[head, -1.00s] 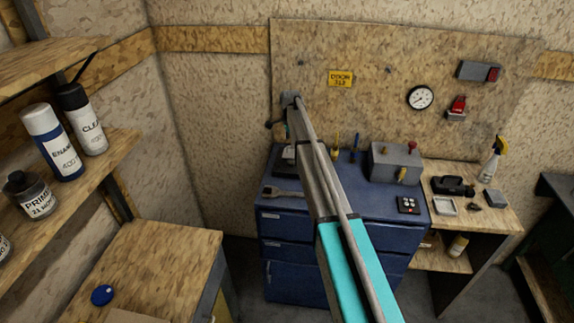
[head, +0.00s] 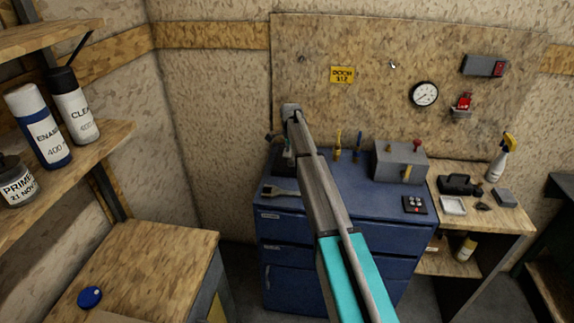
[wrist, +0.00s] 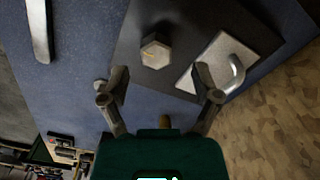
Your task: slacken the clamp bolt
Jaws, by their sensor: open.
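In the wrist view, a hex-headed clamp bolt (wrist: 155,51) stands on a dark plate (wrist: 131,41). My gripper (wrist: 160,88) is open, with nothing between its fingers. The bolt head appears just beyond the fingertips, roughly centred between them, and looks apart from both. A pale block with a curved silver handle (wrist: 237,72) lies just right of the bolt, near the right finger. In the head view, my arm hides most of the clamp and much of the gripper at the back left of the blue cabinet (head: 350,200).
A spanner-like tool (head: 281,191) lies at the cabinet top's front left; its metal also shows in the wrist view (wrist: 39,30). A grey box (head: 400,162) and a button pad (head: 414,205) stand to the right. A pegboard (head: 310,60) rises behind.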

